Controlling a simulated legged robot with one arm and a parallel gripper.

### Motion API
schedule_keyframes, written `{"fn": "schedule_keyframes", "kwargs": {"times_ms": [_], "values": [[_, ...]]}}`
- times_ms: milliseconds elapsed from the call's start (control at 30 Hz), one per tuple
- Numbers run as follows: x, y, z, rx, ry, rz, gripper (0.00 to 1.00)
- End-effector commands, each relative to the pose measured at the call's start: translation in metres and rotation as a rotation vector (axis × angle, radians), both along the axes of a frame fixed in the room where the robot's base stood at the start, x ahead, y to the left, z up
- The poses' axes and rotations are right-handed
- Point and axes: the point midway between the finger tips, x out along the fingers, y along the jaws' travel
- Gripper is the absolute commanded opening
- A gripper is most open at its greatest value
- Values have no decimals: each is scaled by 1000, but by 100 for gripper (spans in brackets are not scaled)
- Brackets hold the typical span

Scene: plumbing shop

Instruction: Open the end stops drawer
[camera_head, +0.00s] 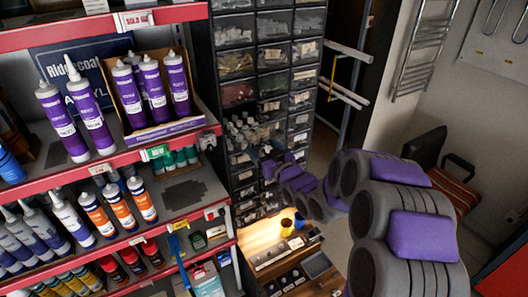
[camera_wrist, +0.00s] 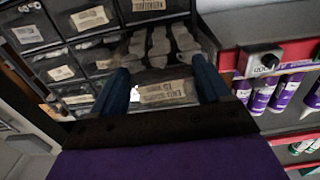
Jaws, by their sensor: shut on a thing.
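The end stops drawer (camera_wrist: 165,92) is in the middle of the wrist view, with a pale label that reads "END STOPS 15". Pale grey fittings (camera_wrist: 158,48) show inside it behind its front. It stands out from the cabinet, partly open; how far I cannot tell. My gripper (camera_wrist: 160,72) has one blue finger at each side of the drawer front and is shut on it. In the head view the open drawer (camera_head: 246,133) shows its pale contents, and my arm's end is beside it at the cabinet front. The fingers are too small to make out there.
The drawer cabinet (camera_head: 268,25) holds many small labelled drawers. A red-edged shelf (camera_head: 150,155) with tubes stands close at its left; its edge also shows right of the drawer in the wrist view (camera_wrist: 250,28). A lit wooden surface with tools (camera_head: 285,260) is below.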

Motion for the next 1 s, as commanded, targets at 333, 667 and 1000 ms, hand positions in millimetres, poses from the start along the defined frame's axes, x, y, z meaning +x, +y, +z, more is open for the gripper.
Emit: {"fn": "schedule_keyframes", "kwargs": {"times_ms": [333,667,1000], "values": [[-3,-7,4,6,-3,-2,94],[-3,-4,2,3,-2,-1,100],[-39,-32,2,4,-2,-5,100]]}}
